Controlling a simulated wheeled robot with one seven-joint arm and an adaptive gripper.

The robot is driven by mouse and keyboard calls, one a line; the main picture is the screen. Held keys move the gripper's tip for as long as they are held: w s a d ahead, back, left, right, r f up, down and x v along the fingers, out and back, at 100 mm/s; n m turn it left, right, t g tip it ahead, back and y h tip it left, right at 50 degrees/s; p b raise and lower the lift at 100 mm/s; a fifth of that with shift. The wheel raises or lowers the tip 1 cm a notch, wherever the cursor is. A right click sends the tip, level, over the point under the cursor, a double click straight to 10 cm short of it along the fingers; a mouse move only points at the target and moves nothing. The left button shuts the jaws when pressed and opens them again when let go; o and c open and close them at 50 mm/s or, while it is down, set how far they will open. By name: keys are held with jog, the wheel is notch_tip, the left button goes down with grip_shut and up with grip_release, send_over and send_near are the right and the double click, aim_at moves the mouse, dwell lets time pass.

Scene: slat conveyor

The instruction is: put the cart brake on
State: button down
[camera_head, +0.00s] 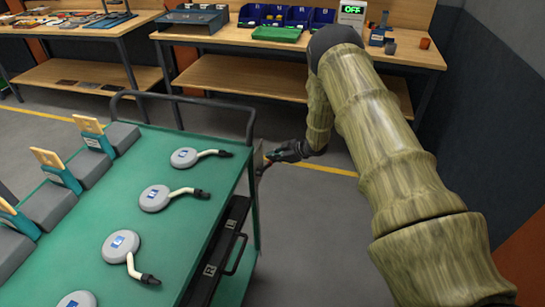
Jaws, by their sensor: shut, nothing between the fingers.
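The green-topped cart (160,140) fills the lower left, with a dark tubular push handle (185,98) at its far end. My arm reaches in from the right, and my gripper (268,158) is low beside the cart's right far corner. The gripper is shut and holds nothing. Its fingertips are small and partly lost against the cart's edge, so I cannot tell whether they touch it. I cannot make out a brake lever or its position. The cart's wheels are hidden.
Several grey discs with bent handles (155,198) lie on the cart top, and grey blocks with tan-topped holders (60,172) line its left side. A black drawer (208,268) is under the top. Grey floor (310,230) is clear at right.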

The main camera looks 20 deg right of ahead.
dwell(0.4)
jog(key=s+d+r+b, duration=0.1)
jog(key=d+r, duration=0.7)
jog(key=d, duration=0.1)
jog(key=shift+d+r, duration=0.3)
jog(key=shift+r, duration=0.1)
jog(key=shift+s, duration=0.15)
